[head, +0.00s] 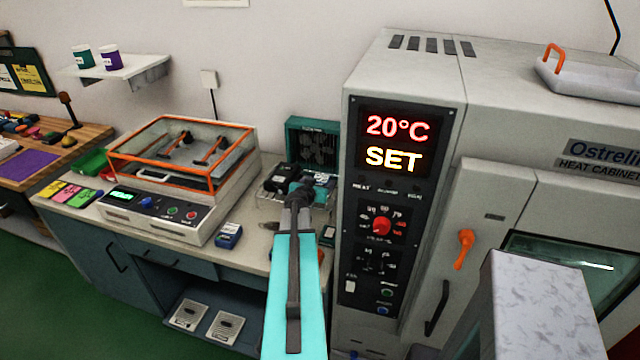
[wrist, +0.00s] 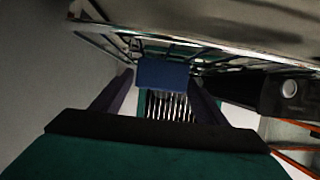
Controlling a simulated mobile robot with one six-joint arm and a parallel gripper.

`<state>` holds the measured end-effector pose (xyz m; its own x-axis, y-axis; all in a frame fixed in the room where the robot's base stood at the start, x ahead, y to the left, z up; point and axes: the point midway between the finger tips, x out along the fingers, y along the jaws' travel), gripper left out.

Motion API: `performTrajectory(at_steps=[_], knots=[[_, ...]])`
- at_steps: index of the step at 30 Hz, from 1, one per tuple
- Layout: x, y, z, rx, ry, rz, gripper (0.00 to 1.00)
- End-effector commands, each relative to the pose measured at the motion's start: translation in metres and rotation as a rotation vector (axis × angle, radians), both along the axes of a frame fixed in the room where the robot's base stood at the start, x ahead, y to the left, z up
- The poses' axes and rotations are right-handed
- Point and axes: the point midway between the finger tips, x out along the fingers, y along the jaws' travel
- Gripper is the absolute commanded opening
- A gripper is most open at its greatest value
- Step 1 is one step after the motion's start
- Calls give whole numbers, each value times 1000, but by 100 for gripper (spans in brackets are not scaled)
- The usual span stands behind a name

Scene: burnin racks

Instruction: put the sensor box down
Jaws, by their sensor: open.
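My gripper (head: 300,188) is at the far end of my arm, over the right part of the counter near an open metal tray (head: 322,192). In the wrist view my gripper (wrist: 161,80) has its two dark fingers apart. A blue box (wrist: 164,73), which looks like the sensor box, lies between or just beyond the fingertips. It nearly fills the gap, and I cannot tell whether it touches either finger. In the head view my gripper and wrist hide that spot. Another small blue box (head: 229,235) stands on the counter's front edge.
A tester with an orange-framed clear lid (head: 180,150) stands left on the counter. A teal box with a dark grille (head: 312,140) is behind my gripper. The tall heat cabinet (head: 400,70) closes off the right. Bare counter (head: 255,212) shows between the tester and the tray.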

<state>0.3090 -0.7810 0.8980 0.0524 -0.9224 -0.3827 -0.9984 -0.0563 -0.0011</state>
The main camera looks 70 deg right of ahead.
Motion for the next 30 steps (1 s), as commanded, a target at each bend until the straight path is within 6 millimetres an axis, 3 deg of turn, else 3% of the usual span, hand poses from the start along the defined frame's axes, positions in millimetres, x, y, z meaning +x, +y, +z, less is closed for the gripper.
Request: performTrajectory(at_steps=[30], knots=[[-5,86,35,0,0,2,67]])
